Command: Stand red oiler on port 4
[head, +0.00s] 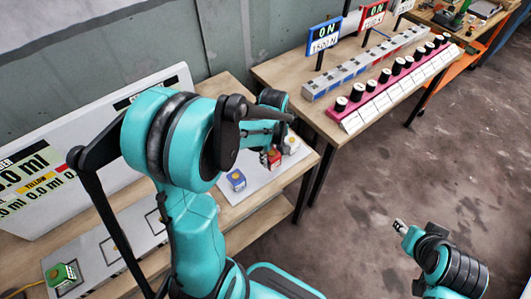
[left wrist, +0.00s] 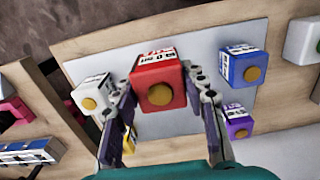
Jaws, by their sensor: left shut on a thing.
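The red oiler (head: 272,158), a box with a yellow-orange knob, is between the fingers of my left gripper (left wrist: 162,100), which is shut on it. In the left wrist view the red oiler (left wrist: 158,85) looks larger than its neighbours; its underside is hidden, so I cannot tell how far it is above the light board (head: 262,192). The blue oiler (head: 236,180) and the white oiler (head: 291,140) stand close by on the board. Port 4 cannot be made out by its label. My right gripper (head: 399,227) is at lower right, away from the benches, its opening unclear.
Purple (left wrist: 237,120) and yellow (left wrist: 129,140) oilers show in the left wrist view. A white panel (head: 90,150) stands behind. Another bench (head: 290,75) carries a magenta rack (head: 400,85).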

